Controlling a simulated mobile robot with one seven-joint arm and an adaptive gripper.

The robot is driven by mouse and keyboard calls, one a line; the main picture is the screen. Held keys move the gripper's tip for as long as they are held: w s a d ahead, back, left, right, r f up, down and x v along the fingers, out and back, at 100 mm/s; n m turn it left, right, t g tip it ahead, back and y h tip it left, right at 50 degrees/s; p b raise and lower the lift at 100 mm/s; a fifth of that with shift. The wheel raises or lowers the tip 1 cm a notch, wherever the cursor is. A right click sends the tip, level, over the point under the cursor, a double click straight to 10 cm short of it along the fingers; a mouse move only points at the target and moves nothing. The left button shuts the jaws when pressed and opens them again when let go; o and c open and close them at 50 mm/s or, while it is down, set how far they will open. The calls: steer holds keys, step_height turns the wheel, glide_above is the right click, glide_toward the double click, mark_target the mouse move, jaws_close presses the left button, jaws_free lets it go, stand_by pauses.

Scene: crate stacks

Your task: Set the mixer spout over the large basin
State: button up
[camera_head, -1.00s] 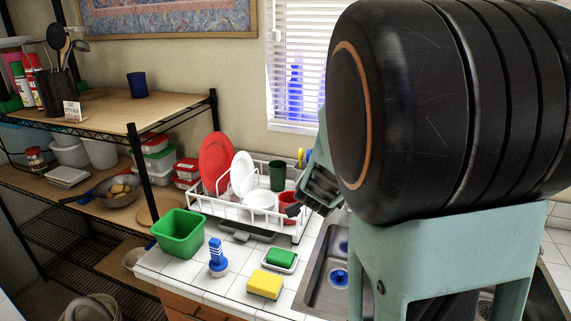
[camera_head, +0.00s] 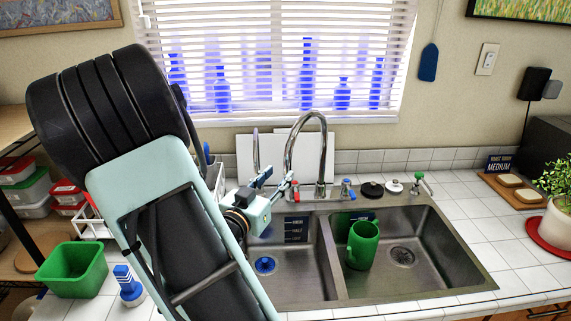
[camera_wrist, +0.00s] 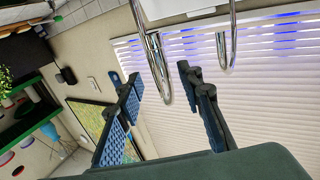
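The chrome mixer spout (camera_head: 322,140) arches up behind the sink. Its free end hangs toward the left, near the left basin (camera_head: 290,275) and the divider. The large basin (camera_head: 440,245) is on the right and holds a green mug (camera_head: 362,245). My gripper (camera_head: 275,184) is left of the spout's hanging end, just above the back of the left basin. In the wrist view my gripper (camera_wrist: 162,92) has its fingers apart, and the spout's end (camera_wrist: 158,70) appears in the gap between them. I cannot tell whether either finger touches it.
A thin second tap (camera_head: 256,150) stands left of the spout. Red (camera_head: 295,188) and blue (camera_head: 347,189) handles flank the spout's base. A potted plant (camera_head: 558,225) is at the right.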

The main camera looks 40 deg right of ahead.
mark_target(285, 167)
steer(key=x, duration=0.7)
steer(key=shift+w+p, duration=0.1)
steer(key=shift+p, duration=0.3)
jaws_close()
